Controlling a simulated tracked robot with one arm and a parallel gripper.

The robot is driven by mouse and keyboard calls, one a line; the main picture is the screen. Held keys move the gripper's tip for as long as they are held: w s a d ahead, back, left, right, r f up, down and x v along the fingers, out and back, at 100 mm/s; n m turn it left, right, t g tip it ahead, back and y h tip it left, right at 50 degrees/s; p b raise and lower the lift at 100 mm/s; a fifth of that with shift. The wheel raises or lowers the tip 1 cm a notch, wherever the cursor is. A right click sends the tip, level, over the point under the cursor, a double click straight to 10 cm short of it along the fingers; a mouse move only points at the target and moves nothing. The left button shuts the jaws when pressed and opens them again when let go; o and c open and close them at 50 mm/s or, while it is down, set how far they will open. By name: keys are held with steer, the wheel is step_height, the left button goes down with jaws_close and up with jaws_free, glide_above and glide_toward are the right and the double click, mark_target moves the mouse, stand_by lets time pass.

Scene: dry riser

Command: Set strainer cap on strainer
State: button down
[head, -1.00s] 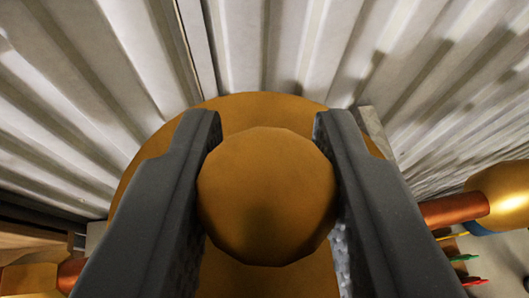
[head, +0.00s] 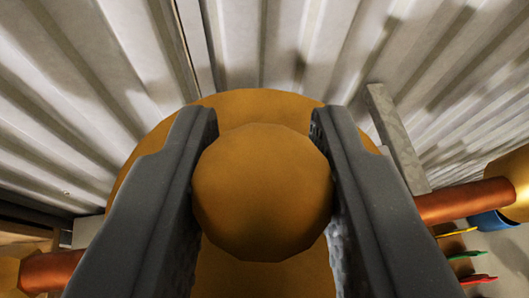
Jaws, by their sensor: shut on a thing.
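The strainer cap (head: 262,106) is a round, brass-coloured disc with a faceted knob (head: 262,192) standing up from its middle. My gripper (head: 262,125) is shut on the knob, one dark grey finger on each side of it. The cap's rim shows beyond the fingertips and its near part shows below the knob. The strainer body is not clearly seen; the cap and my fingers hide what lies directly beneath. I cannot tell whether the cap touches anything below.
A copper-coloured pipe (head: 464,201) with a brass fitting (head: 507,180) runs at the right; another pipe (head: 50,271) shows at lower left. Red and green handles (head: 468,256) lie at lower right. A grey metal bar (head: 396,137) stands before the corrugated wall (head: 290,45).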

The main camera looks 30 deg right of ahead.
steer(key=shift+f+b, duration=2)
steer(key=shift+f, duration=0.25)
steer(key=shift+f+b, duration=0.4)
steer(key=shift+b, duration=0.05)
steer(key=c, duration=1)
jaws_free()
steer(key=shift+s, duration=0.1)
steer(key=shift+c, duration=0.2)
steer(key=shift+a, duration=0.1)
steer(key=shift+f, duration=0.1)
